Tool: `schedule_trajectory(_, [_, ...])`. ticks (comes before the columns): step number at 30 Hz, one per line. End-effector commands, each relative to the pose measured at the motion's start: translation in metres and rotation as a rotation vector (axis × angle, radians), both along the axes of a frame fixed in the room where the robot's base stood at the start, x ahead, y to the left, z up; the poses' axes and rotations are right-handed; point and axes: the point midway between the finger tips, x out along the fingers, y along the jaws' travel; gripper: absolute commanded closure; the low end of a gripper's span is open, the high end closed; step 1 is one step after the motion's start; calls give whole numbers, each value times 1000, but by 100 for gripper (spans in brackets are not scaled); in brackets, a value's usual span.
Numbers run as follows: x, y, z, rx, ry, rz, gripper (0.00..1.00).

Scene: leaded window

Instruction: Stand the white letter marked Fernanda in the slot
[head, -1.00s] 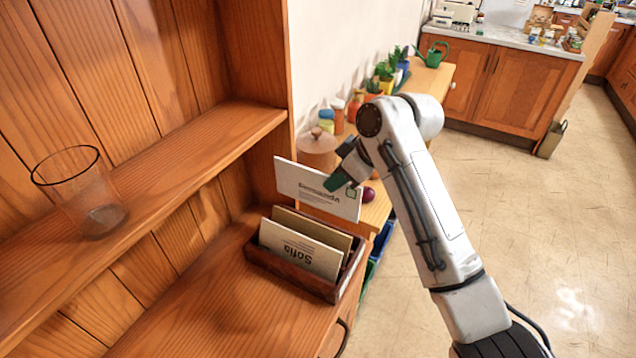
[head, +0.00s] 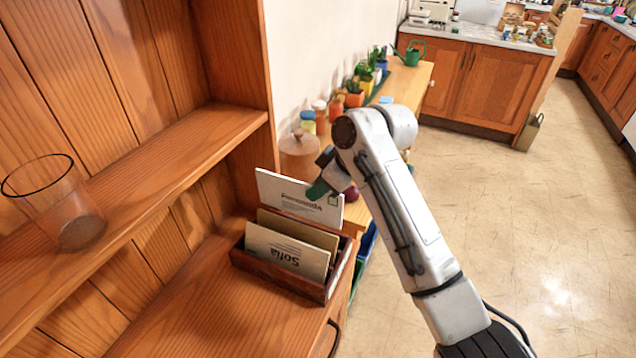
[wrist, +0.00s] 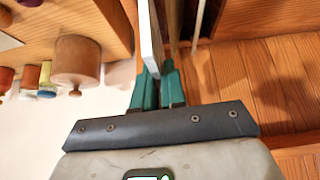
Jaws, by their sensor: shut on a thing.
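The white letter (head: 282,193) is upright at the back of the dark wooden letter rack (head: 276,272); its printed name is small but looks like Fernanda. My gripper (head: 318,190), with green fingertips, is shut on the letter near its upper right. In the wrist view the letter (wrist: 152,40) shows edge-on between the green fingers (wrist: 158,90). The letter's lower edge is partly hidden behind a brown letter (head: 300,229), so I cannot tell how far it is inside the slot. A cream letter marked Sofia (head: 286,252) stands in front.
The rack sits on a wooden shelf unit near its right end. A clear glass (head: 62,205) stands on the upper shelf at left. A lidded wooden jar (head: 299,155) and potted plants (head: 366,80) stand on a bench behind. Open floor lies to the right.

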Motion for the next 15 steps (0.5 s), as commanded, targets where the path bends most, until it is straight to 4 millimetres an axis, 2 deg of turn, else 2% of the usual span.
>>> schedule_trajectory(15, [0,0,-40,0,1,1,100])
